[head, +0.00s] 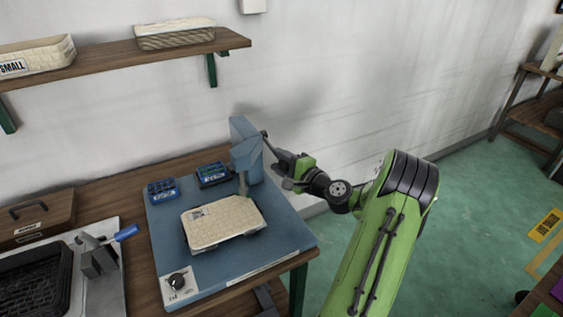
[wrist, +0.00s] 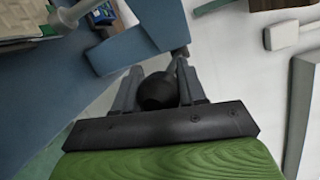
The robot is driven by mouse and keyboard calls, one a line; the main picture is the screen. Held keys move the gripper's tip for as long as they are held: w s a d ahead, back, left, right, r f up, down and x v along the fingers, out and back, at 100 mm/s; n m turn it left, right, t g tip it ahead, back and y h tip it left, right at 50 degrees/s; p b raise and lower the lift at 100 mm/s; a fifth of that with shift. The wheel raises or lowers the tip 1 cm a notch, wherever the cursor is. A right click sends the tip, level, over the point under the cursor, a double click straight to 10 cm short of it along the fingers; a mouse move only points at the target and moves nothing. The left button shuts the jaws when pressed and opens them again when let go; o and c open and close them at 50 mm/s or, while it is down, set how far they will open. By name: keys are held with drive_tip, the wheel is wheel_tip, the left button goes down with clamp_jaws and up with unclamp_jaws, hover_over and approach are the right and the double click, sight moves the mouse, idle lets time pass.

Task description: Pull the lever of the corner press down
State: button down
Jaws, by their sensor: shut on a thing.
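The corner press (head: 245,150) is a blue-grey upright with a head, standing at the back right of a blue base plate. Its thin lever (head: 267,146) slants from the head down to the right, toward my gripper (head: 283,168). In the wrist view my gripper (wrist: 160,88) is shut on the lever's round black knob (wrist: 157,92), which sits between the two grey fingers. The press also shows in the wrist view (wrist: 152,30). The knob is hidden by the gripper in the head view. A pale woven tray (head: 225,222) lies on the base plate below the press head.
Two small blue bins (head: 213,174) stand behind the tray. A dial box (head: 178,284) is at the plate's front left corner. A grey fixture with a blue handle (head: 125,232) stands further left. A shelf (head: 120,57) hangs on the wall. Open floor lies to the right.

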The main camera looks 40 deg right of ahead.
drive_tip(key=shift+f, duration=0.8)
drive_tip(key=c, duration=0.9)
unclamp_jaws()
drive_tip(key=shift+o, duration=0.9)
drive_tip(key=shift+w, duration=0.15)
drive_tip(key=s+f+b, duration=0.1)
drive_tip(key=s+b, duration=0.2)
drive_tip(key=s, duration=1.4)
drive_tip(key=shift+s+a+f, duration=0.35)
drive_tip(key=shift+a+f, duration=0.05)
drive_tip(key=shift+a, duration=0.05)
